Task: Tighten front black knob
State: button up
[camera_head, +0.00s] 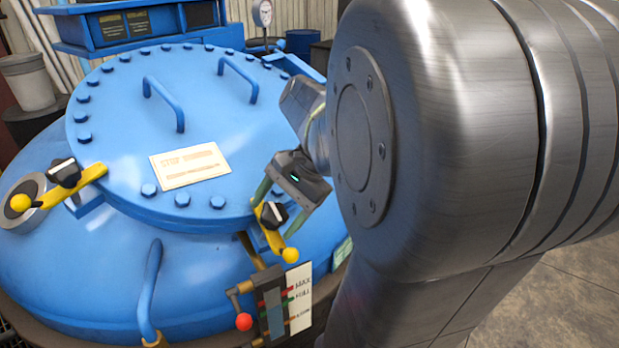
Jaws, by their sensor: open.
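A black knob (273,213) sits on a yellow clamp lever (272,238) with a yellow ball end, at the front right edge of the blue lid. My gripper (272,212) is open, its two fingers reaching down on either side of this knob. I cannot tell whether the fingers touch it. A second black knob (64,172) sits on another yellow clamp lever (80,186) at the left edge of the lid, apart from my gripper.
The round blue lid (215,120) has rim bolts and two raised handles (163,104). Below the clamp are a level gauge (285,302) and a red ball lever (244,321). A blue pipe (150,290) rises in front. My arm hides the right side.

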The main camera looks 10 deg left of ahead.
jog(key=b+v, duration=0.1)
jog(key=v, duration=1.2)
jog(key=shift+d+r, duration=0.25)
jog(key=shift+d, duration=0.05)
jog(key=p+x, duration=0.1)
jog(key=x, duration=1.2)
jog(key=shift+a+f, duration=0.3)
jog(key=shift+a, duration=0.05)
jog(key=shift+r, duration=0.1)
